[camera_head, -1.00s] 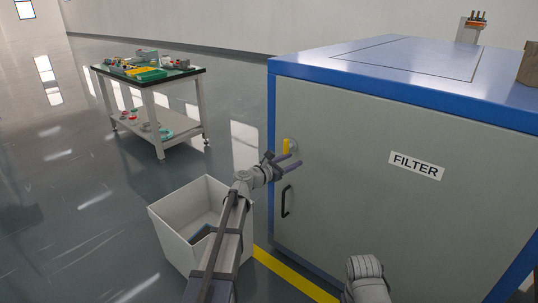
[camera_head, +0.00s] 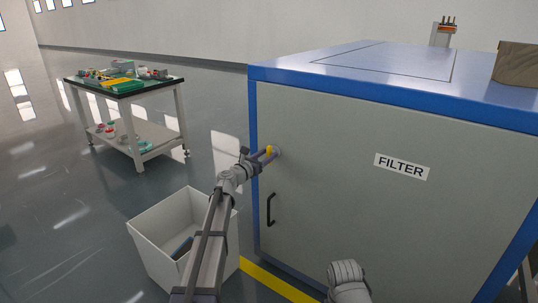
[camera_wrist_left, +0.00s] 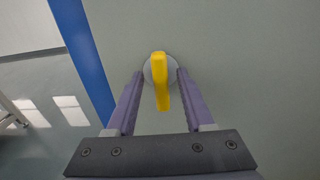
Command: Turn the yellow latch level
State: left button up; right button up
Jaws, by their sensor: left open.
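The yellow latch (camera_head: 269,150) sits on a round grey mount at the upper left of the grey cabinet door, above a black handle. In the left wrist view, the latch (camera_wrist_left: 161,82) stands upright along the picture. My left gripper (camera_head: 268,157) reaches the latch from the left. In the left wrist view, my left gripper (camera_wrist_left: 160,74) is open, with one finger on each side of the latch and a gap to it on both sides. Its fingers partly hide the latch in the head view. My right gripper is out of sight.
The cabinet (camera_head: 330,190) has blue edges and a FILTER label (camera_head: 402,166). A black door handle (camera_head: 270,209) is below the latch. A white open bin (camera_head: 165,235) stands below my left arm. A cart (camera_head: 140,135) with several items is at the left, with open floor around it.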

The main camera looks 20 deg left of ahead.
pick_arm(q)
jog(key=shift+x, duration=0.8)
jog(key=shift+c, duration=0.3)
grip_shut()
